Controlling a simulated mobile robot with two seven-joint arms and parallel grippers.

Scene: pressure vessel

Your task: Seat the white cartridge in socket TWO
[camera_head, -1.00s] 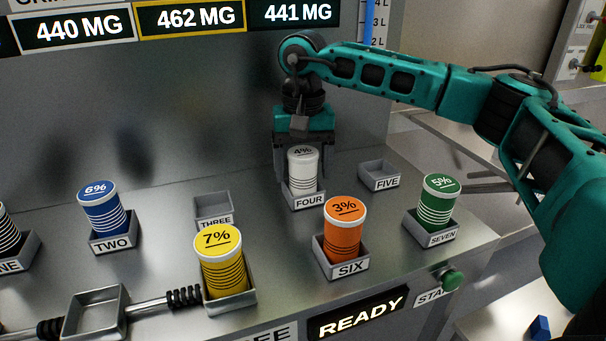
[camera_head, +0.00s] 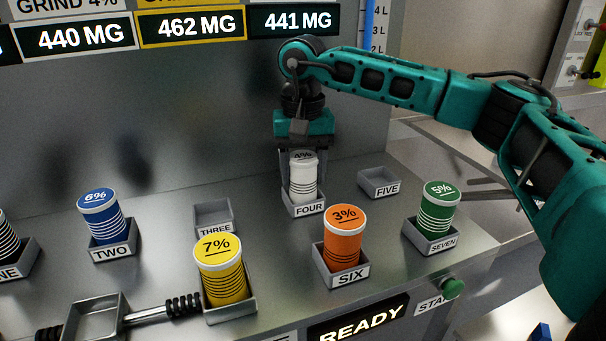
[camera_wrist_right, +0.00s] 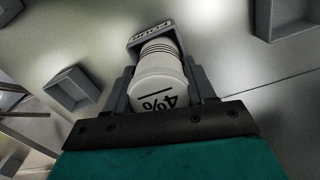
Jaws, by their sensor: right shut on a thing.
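The white cartridge (camera_head: 303,180), marked 4%, stands upright in socket FOUR (camera_head: 309,210). My right gripper (camera_head: 301,172) reaches down over it from behind with a finger on each side, shut on it. The right wrist view shows the white cartridge (camera_wrist_right: 160,80) between the two fingers, its lower end at the socket marked FOUR (camera_wrist_right: 150,32). Socket TWO (camera_head: 113,252) is at the left and holds a blue cartridge (camera_head: 101,217) marked 6%. My left gripper is not in view.
Sockets THREE (camera_head: 213,217) and FIVE (camera_head: 379,183) are empty. A yellow cartridge (camera_head: 222,272), an orange one (camera_head: 344,240) in SIX and a green one (camera_head: 437,210) in SEVEN stand nearby. An empty tray (camera_head: 95,318) is at the front left.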

